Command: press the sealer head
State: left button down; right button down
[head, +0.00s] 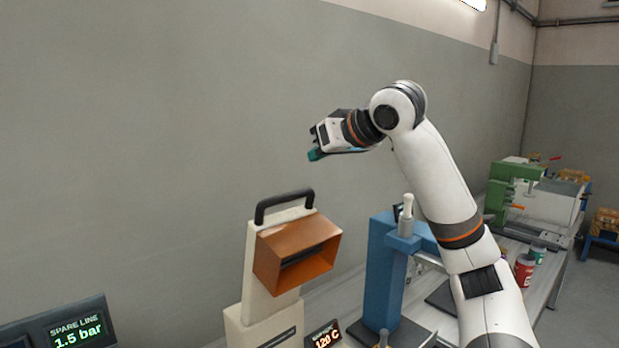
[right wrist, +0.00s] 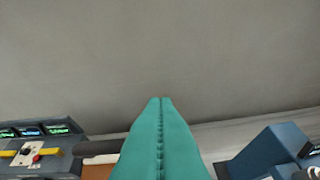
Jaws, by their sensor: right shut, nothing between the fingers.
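The sealer is a cream machine (head: 265,320) with an orange box-shaped head (head: 296,252) on its upright. A black handle (head: 285,203) arches over the top of the head. The head is raised and its open mouth faces right. My right gripper (head: 314,154) is in the air above and slightly right of the handle, apart from it. Its teal fingers are shut and empty, and they also show pressed together in the right wrist view (right wrist: 161,110). A dark bar in that view (right wrist: 102,147) may be the handle. My left gripper is not in view.
A blue press post (head: 383,270) stands right of the sealer. A 120 C display (head: 325,337) sits at its foot. A spare-line gauge (head: 75,330) is at lower left. A green machine (head: 512,190) and a red can (head: 524,269) are farther right. The wall behind is bare.

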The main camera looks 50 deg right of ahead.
aim_at(310, 189)
jog(key=p+x, duration=0.1)
jog(key=x, duration=0.5)
jog(key=shift+s+a+f+b, duration=0.1)
jog(key=shift+s+f+b, duration=0.25)
jog(key=shift+f, duration=0.25)
jog(key=shift+s+a+f+b, duration=0.2)
jog(key=shift+s+f, duration=0.25)
jog(key=shift+f, duration=0.15)
jog(key=shift+s+a+f, duration=0.1)
jog(key=shift+s+f, duration=0.1)
jog(key=shift+s, duration=0.4)
jog(key=shift+w, duration=0.1)
